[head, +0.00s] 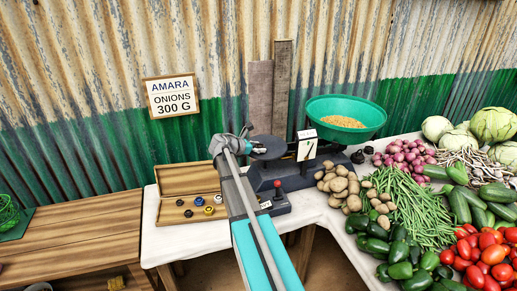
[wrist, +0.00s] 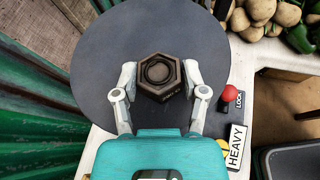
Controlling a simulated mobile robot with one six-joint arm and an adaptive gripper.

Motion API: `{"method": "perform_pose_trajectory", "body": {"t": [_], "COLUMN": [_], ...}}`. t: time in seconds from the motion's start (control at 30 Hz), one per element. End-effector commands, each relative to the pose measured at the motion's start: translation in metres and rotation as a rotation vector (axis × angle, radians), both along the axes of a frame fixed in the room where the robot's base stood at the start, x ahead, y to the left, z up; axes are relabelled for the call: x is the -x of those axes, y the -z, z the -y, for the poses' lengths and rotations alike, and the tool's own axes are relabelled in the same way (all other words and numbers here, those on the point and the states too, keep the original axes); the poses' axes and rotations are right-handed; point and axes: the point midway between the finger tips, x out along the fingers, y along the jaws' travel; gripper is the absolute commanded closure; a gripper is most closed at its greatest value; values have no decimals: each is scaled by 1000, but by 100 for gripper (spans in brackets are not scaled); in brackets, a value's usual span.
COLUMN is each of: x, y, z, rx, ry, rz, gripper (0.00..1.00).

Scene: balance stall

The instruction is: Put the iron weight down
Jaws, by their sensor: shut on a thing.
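My gripper (wrist: 160,72) is shut on the iron weight (wrist: 158,92), a dark six-sided block with a round hollow in its top. One finger is on each side of it. The weight is over the dark round plate (wrist: 105,65) of the balance; I cannot tell whether it touches the plate. In the head view my gripper (head: 248,138) is at the left edge of the plate (head: 272,148), and the weight cannot be made out there. The balance's other pan, a green bowl (head: 322,108), holds yellow grain.
A red knob (wrist: 229,93) and a HEAVY label (wrist: 236,146) are right of the plate. An open wooden box (head: 172,217) with several small weights lies left of my arm. Potatoes (head: 335,182), beans and other vegetables crowd the right. A corrugated wall (head: 80,150) stands behind.

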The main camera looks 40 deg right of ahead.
Motion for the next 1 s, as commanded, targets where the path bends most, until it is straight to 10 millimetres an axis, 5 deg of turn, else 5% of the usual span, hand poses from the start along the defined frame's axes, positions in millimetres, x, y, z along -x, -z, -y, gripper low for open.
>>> {"method": "perform_pose_trajectory", "body": {"t": [0.13, 0.17, 0.33, 1.0], "x": [0, 0, 0, 0], "y": [4, 3, 2, -5], "z": [0, 0, 0, -8], "rx": [1, 0, 0, 0], "ry": [0, 0, 0, -2], "rz": [0, 0, 0, 0], "gripper": [100, 38, 9, 9]}}
